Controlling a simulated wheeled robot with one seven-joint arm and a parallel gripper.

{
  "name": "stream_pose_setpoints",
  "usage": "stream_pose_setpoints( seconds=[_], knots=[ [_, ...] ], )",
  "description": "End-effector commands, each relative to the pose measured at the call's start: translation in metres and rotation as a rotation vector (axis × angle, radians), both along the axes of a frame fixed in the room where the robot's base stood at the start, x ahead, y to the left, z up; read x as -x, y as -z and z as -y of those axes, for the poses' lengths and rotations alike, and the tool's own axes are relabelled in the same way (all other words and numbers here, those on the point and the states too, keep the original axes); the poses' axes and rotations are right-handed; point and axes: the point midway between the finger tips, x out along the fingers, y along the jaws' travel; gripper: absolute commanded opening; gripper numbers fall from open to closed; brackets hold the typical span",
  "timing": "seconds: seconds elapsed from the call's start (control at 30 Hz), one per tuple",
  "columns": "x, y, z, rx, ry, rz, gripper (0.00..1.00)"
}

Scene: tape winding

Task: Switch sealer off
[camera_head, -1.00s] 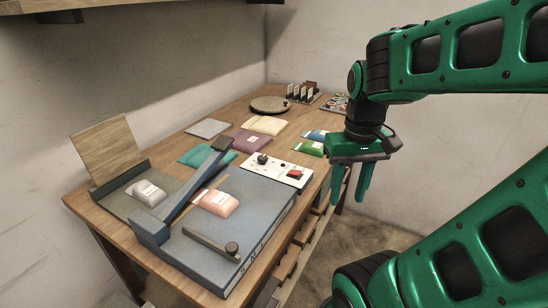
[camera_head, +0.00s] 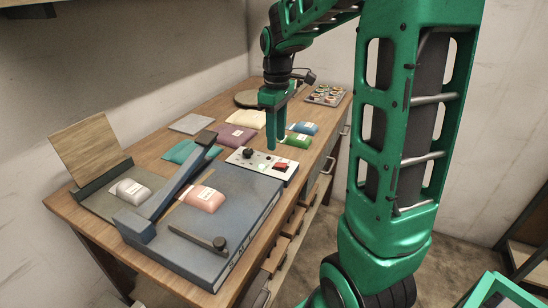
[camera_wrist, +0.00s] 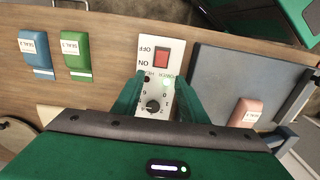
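The sealer (camera_head: 246,201) is a blue-grey slab on the bench with a long raised lever arm (camera_head: 178,185). Its white control panel (camera_head: 240,160) carries a black knob (camera_head: 249,153) and a red rocker switch (camera_head: 281,166). My gripper (camera_head: 276,146) points down over the panel's far side. Its fingers (camera_wrist: 156,98) are apart and empty, either side of the knob area in the wrist view.
A pink pouch (camera_head: 204,198) lies on the sealer and a white one (camera_head: 130,191) on the tray at left. Green (camera_head: 297,140) and blue (camera_head: 304,128) pouches lie just beyond the panel, close to my fingers. Teal, purple and cream pouches lie behind.

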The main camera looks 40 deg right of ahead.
Motion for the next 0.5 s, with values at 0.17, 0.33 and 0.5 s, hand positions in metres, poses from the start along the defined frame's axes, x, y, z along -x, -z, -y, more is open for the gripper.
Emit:
stream_pose_setpoints(
  seconds=[0.17,0.33,0.5],
  knots=[
    [0.001,0.034,0.0,-0.001,0.001,-0.004,0.39],
    [0.001,0.059,0.0,-0.001,0.002,-0.003,0.39],
    [0.001,0.073,0.0,-0.001,0.002,-0.002,0.39]
  ],
)
